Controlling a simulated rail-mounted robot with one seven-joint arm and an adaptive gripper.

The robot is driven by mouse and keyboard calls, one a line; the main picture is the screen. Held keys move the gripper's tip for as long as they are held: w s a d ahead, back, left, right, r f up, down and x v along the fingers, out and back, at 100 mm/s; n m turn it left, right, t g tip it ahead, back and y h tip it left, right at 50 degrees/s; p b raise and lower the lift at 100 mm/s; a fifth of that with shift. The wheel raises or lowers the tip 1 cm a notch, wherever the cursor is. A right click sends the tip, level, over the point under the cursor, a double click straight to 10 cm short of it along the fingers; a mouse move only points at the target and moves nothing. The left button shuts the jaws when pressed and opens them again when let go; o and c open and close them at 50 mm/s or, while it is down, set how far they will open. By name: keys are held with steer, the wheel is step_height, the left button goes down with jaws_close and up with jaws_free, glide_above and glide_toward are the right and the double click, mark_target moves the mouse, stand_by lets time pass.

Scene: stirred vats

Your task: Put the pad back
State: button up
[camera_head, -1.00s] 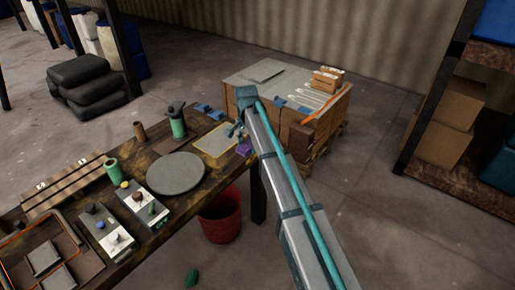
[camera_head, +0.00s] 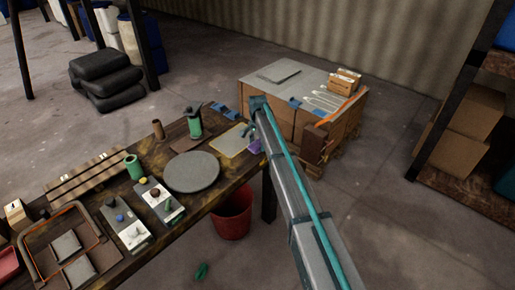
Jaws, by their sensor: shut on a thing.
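My gripper (camera_head: 248,132) hangs below the end of my grey arm, over the right end of the workbench. Its fingers are small and partly hidden behind the arm. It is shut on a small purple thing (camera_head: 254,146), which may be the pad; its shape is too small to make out. A pale yellow-edged mat (camera_head: 232,142) lies on the bench just left of the gripper. Whether the purple thing touches the mat or bench I cannot tell.
On the bench (camera_head: 165,236) are a round grey disc (camera_head: 191,173), a green cylinder (camera_head: 194,124), two grey control boxes (camera_head: 130,234) (camera_head: 158,198) and an orange-edged tray (camera_head: 38,265). A red bucket (camera_head: 231,220) stands below. A loaded crate (camera_head: 270,91) stands behind.

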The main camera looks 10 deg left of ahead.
mark_target(258, 148)
steer(key=f+p, duration=0.1)
steer(key=f, duration=0.2)
steer(key=shift+w+p, duration=0.3)
steer(key=shift+p, duration=0.1)
steer(key=shift+f, duration=0.35)
steer(key=shift+f, duration=0.1)
steer(key=o, duration=1)
step_height(258, 148, up, 12)
steer(key=b, duration=0.4)
